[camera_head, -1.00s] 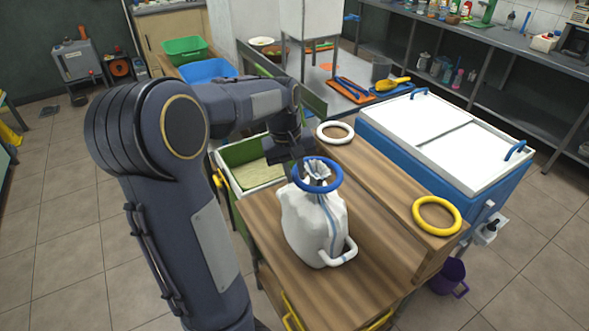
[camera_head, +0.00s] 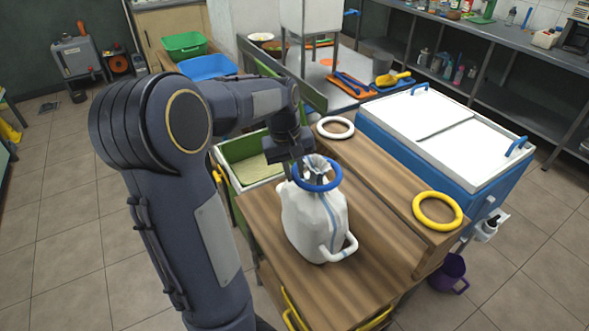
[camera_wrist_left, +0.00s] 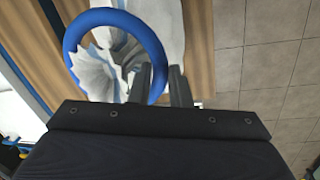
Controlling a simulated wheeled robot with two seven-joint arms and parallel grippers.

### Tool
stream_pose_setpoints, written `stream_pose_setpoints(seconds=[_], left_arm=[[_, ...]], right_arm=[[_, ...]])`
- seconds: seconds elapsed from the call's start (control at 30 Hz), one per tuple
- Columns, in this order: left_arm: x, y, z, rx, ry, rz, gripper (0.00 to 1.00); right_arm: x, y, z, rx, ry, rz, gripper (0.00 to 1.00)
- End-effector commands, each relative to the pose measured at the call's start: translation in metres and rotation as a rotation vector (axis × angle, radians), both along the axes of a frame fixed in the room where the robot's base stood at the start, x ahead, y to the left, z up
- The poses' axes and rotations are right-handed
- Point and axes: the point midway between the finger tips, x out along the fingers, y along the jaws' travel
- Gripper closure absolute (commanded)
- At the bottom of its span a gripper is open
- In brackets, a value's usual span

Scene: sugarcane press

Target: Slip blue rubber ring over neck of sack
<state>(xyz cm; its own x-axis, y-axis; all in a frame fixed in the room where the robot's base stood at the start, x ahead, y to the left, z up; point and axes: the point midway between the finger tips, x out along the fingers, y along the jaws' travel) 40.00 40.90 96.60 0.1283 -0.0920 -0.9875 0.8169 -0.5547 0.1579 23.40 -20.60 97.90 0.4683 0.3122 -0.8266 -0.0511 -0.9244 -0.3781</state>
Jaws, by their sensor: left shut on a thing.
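The blue rubber ring (camera_head: 318,188) is around the gathered neck of the white sack (camera_head: 314,225), near its top. In the left wrist view the ring (camera_wrist_left: 72,48) encircles the crumpled neck (camera_wrist_left: 98,72). The sack stands upright on the wooden table, with a white handle low at its right side. My left gripper (camera_wrist_left: 162,78) is shut on the ring at its near edge. In the head view this gripper (camera_head: 300,165) comes from behind the neck, its fingertips mostly hidden. My right gripper is not in view.
A white ring (camera_head: 335,128) and a yellow ring (camera_head: 437,210) lie on the raised wooden shelf (camera_head: 385,180) behind the sack. A blue cooler with a white lid (camera_head: 440,130) stands beyond. A green open drawer (camera_head: 240,152) is left of the sack.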

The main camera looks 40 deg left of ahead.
Motion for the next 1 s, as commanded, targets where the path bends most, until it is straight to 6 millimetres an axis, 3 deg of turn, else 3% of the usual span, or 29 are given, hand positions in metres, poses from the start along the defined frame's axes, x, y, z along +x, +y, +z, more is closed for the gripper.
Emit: stream_pose_setpoints(seconds=[0.17, 0.2, 0.37, 0.57, 0.7, 1.0], left_arm=[[0.0001, -0.0001, -0.0002, 0.000, 0.000, 0.000, 1.00], [0.0001, -0.0001, -0.0002, -0.001, -0.001, 0.000, 0.79], [0.0002, -0.0001, -0.0001, -0.001, -0.001, 0.000, 0.58], [0.0002, -0.0001, -0.0001, -0.001, -0.001, 0.000, 0.58], [0.0001, -0.0002, -0.0003, 0.000, 0.000, 0.000, 0.40], [0.0003, -0.0012, -0.0005, -0.002, 0.000, -0.002, 0.40]], right_arm=[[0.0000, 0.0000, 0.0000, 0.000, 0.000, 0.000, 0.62], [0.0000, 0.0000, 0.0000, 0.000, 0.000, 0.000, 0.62], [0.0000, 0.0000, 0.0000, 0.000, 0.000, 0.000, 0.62], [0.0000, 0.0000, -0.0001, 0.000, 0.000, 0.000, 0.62], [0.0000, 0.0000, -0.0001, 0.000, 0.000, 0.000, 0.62], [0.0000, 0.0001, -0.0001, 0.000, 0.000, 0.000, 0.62]])
